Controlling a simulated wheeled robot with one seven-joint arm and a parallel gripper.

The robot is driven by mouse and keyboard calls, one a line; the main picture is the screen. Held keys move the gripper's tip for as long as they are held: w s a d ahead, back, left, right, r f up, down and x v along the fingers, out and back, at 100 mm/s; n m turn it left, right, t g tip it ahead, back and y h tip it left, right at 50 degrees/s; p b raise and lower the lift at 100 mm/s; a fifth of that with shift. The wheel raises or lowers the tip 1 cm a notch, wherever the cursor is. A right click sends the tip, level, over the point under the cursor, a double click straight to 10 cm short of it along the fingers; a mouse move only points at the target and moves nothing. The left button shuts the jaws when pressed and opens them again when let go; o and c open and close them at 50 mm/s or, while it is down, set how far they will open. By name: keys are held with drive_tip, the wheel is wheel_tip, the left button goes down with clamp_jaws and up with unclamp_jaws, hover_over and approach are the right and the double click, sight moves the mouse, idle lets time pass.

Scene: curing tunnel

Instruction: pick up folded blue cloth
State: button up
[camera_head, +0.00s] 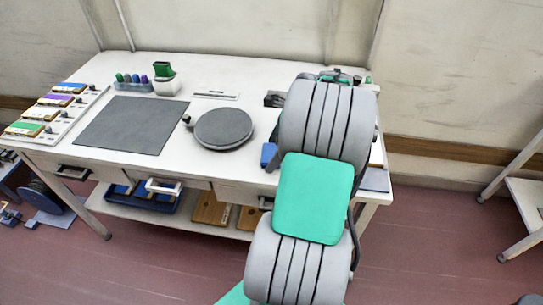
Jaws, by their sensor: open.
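A small blue thing (268,155) sits near the front edge of the white table, just left of my arm. It may be the folded blue cloth, but my arm covers its right side and I cannot make out folds. A flat blue-grey piece (375,180) lies at the table's front right corner, partly behind my arm. My arm's grey and green links rise across the right part of the table. I cannot make out my gripper, which seems to be hidden behind these links.
The white table (215,78) holds a dark mat (132,124), a round grey turntable (223,128), several small bottles in a rack (133,84), a green-topped holder (165,79) and a row of coloured boxes (45,113). A dark object (274,99) lies beside my arm. A lower shelf holds blue trays.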

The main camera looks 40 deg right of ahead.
sight(267, 152)
drive_tip(key=shift+c, duration=0.6)
drive_tip(key=c, duration=1.2)
drive_tip(key=shift+r, duration=0.1)
drive_tip(key=shift+r, duration=0.25)
wheel_tip(267, 152, up, 2)
drive_tip(key=shift+r+p, duration=0.25)
drive_tip(key=shift+p, duration=0.1)
drive_tip(key=s+a+r+p, duration=0.2)
drive_tip(key=s+r, duration=0.8)
drive_tip(key=s, duration=0.4)
drive_tip(key=shift+w, duration=0.1)
